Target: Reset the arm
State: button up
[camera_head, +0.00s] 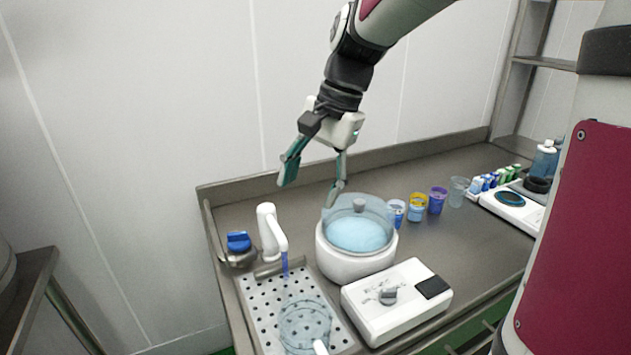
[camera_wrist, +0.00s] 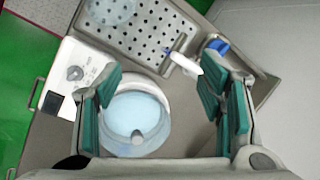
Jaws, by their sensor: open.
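My gripper (camera_head: 313,185) hangs from my arm above the back of the metal counter, its teal-padded fingers spread wide with nothing between them. In the head view it is above and slightly left of a round white pot (camera_head: 352,264) with a clear lid and light blue contents. The wrist view looks down past my open gripper (camera_wrist: 165,112) onto the pot (camera_wrist: 137,120), which shows between and beyond the fingers. The fingers appear apart from the lid.
A white control box (camera_head: 396,300) is at front. Several cups (camera_head: 417,206) stand right of the pot. A blue-topped item (camera_head: 238,242) sits at the left. Wall space above is free.

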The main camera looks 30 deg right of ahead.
jog(key=shift+s+d+r, duration=0.1)
jog(key=shift+s, duration=0.4)
jog(key=shift+s, duration=0.1)
jog(key=s+a+f+n+t+h, duration=0.1)
jog(key=s+n, duration=0.4)
jog(key=s, duration=0.4)
jog(key=s+a+f+n+t+h, duration=0.1)
jog(key=s+n+t+h, duration=0.1)
jog(key=s+n, duration=0.4)
jog(key=s, duration=0.3)
jog(key=shift+s, duration=0.3)
